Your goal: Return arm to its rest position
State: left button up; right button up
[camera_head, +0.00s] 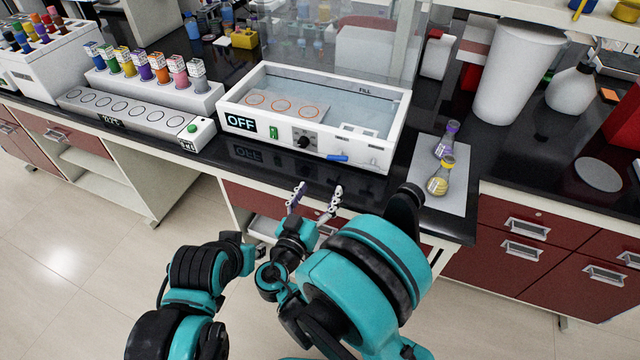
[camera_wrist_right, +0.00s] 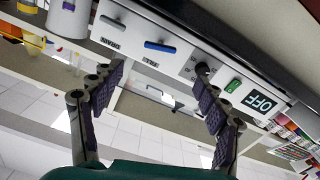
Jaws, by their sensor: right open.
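My right gripper (camera_head: 317,191) is open and empty in the head view. It sits in front of the bench edge, below the white water bath (camera_head: 378,154). In the right wrist view its two fingers (camera_wrist_right: 160,82) stand wide apart with nothing between them. Behind them is the bath's front panel (camera_wrist_right: 185,62), with a blue switch, a knob, a green switch and an OFF display. My right arm (camera_head: 345,280) is bent, low in front of the bench. My left arm (camera_head: 195,275) is folded at lower left; its gripper cannot be made out.
Two flasks with purple and yellow contents (camera_head: 440,175) stand on a grey mat (camera_head: 425,150) right of the bath. A rack of coloured vials (camera_head: 150,92) and a white block (camera_head: 140,118) stand left. Drawers (camera_head: 520,235) line the bench front. The floor (camera_head: 70,240) at left is clear.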

jog(key=s+d+g, duration=0.3)
jog(key=d+g, duration=0.4)
jog(key=d, duration=1)
jog(key=s+d+g+y, duration=0.1)
jog(key=s+d+y, duration=0.1)
jog(key=s, duration=0.4)
jog(key=s+d+g+y, duration=0.2)
jog(key=s+y, duration=0.1)
jog(key=s, duration=0.4)
jog(key=shift+s+d+n+y, duration=0.3)
dwell(1.7)
